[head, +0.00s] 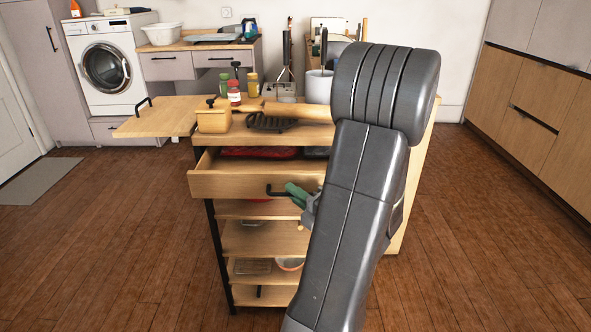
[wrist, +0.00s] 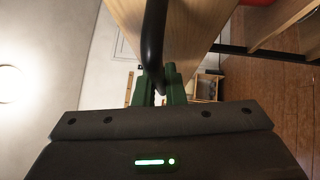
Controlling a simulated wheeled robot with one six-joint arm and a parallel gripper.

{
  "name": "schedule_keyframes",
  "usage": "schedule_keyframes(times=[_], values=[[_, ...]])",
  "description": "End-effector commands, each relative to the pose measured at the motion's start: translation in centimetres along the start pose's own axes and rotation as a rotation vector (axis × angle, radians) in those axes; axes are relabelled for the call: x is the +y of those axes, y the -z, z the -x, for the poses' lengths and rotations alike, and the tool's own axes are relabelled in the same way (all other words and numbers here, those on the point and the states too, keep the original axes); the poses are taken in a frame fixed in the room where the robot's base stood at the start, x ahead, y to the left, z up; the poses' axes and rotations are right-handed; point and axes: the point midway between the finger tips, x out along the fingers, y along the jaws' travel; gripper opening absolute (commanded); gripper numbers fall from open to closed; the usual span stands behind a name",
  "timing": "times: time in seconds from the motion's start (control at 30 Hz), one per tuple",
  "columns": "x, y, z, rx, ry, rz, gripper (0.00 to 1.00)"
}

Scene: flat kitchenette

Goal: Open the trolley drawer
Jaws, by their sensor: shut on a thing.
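The trolley (head: 224,240) stands in front of me in the head view, with a wooden top and open shelves below. Its drawer (head: 232,184) stands partly pulled out, and red and dark contents show inside. The drawer has a black bar handle (head: 279,191). My gripper (head: 297,195) is at the handle, its green fingers partly hidden by my arm. In the wrist view the handle (wrist: 153,45) runs between the two green fingertips, and my gripper (wrist: 160,85) is shut on it. The drawer front (wrist: 185,30) is close beside the fingers.
On the trolley top stand a wooden box (head: 213,118), a red-labelled jar (head: 234,93), a black grill pan (head: 270,123) and a white pot (head: 318,84). A side leaf (head: 160,117) sticks out left. A washing machine (head: 108,66) stands behind. Floor is clear on both sides.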

Motion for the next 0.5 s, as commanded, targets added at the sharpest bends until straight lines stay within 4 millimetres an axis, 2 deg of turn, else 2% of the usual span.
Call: schedule_keyframes(times=[0.03,0.2,0.5], values=[[0.7,0.7,0.8,-0.004,0.001,-0.005,0.00],[1.0,2.9,3.0,-0.003,0.001,-0.004,0.00],[1.4,4.9,5.0,-0.001,-0.002,-0.001,0.00]])
